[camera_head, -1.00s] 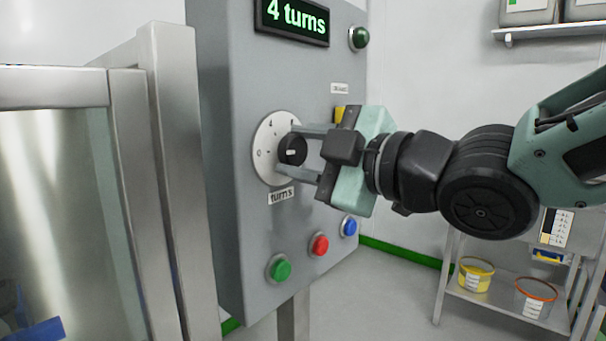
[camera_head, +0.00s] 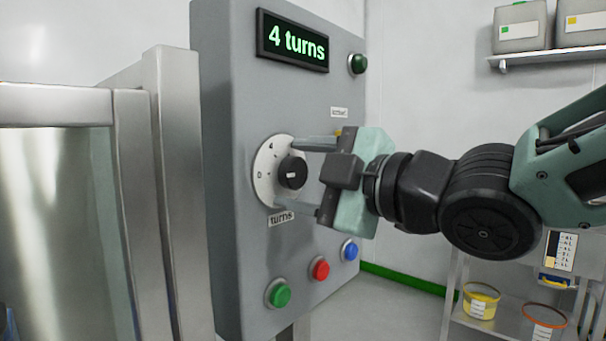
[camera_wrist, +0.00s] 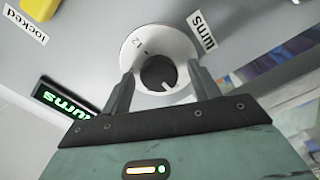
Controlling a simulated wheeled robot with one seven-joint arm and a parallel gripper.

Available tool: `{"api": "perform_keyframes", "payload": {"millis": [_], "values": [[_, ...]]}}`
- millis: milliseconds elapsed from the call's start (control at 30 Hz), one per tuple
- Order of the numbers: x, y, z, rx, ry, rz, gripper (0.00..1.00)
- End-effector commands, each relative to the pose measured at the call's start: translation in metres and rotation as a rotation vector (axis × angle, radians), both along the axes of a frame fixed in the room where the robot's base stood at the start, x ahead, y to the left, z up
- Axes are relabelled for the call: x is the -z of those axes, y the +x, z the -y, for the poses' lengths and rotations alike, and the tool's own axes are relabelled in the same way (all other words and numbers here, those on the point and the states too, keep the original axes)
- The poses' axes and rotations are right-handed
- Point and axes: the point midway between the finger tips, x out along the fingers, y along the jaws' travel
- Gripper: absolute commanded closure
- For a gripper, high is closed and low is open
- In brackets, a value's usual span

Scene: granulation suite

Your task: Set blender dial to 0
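The blender dial is a black knob (camera_head: 292,173) on a round white scale plate (camera_head: 264,186) on the front of a grey control box (camera_head: 225,150). A "turns" label sits below it. The display (camera_head: 292,41) reads "4 turns". My gripper (camera_head: 284,174) is open, its two fingers above and below the knob with gaps on both sides. In the wrist view the knob (camera_wrist: 158,73) lies between the spread fingertips, with a white pointer line on it. The scale shows 4 and 0 in the head view; part of it is hidden by the knob and fingers.
Green (camera_head: 279,294), red (camera_head: 320,269) and blue (camera_head: 350,250) buttons are below the dial. A dark green lamp (camera_head: 358,64) is at the upper right. A steel frame (camera_head: 172,200) stands at left. A shelf rack with tubs (camera_head: 481,301) is at right.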

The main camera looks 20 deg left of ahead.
Motion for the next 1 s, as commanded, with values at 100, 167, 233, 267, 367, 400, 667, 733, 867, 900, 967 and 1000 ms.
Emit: {"api": "perform_keyframes", "payload": {"millis": [100,167,233,267,367,400,667,733,867,900,967,1000], "values": [[0.000,0.000,0.000,0.000,0.001,-0.001,0.39],[0.000,0.000,0.000,0.000,0.001,-0.001,0.39],[0.000,0.000,0.000,0.000,0.001,-0.001,0.39],[0.000,0.000,0.001,0.001,0.001,-0.001,0.39],[-0.001,-0.002,0.006,0.002,0.001,0.001,0.39],[-0.002,-0.003,0.010,0.002,0.002,0.001,0.39],[-0.002,-0.024,0.059,0.004,0.000,0.002,0.39],[-0.002,-0.030,0.075,0.004,0.001,0.002,0.39],[-0.002,-0.042,0.103,0.005,0.000,0.002,0.39],[-0.002,-0.045,0.111,0.004,0.001,0.001,0.39],[-0.002,-0.050,0.123,0.004,0.000,0.002,0.39],[-0.002,-0.053,0.130,0.003,0.001,0.002,0.39]]}}
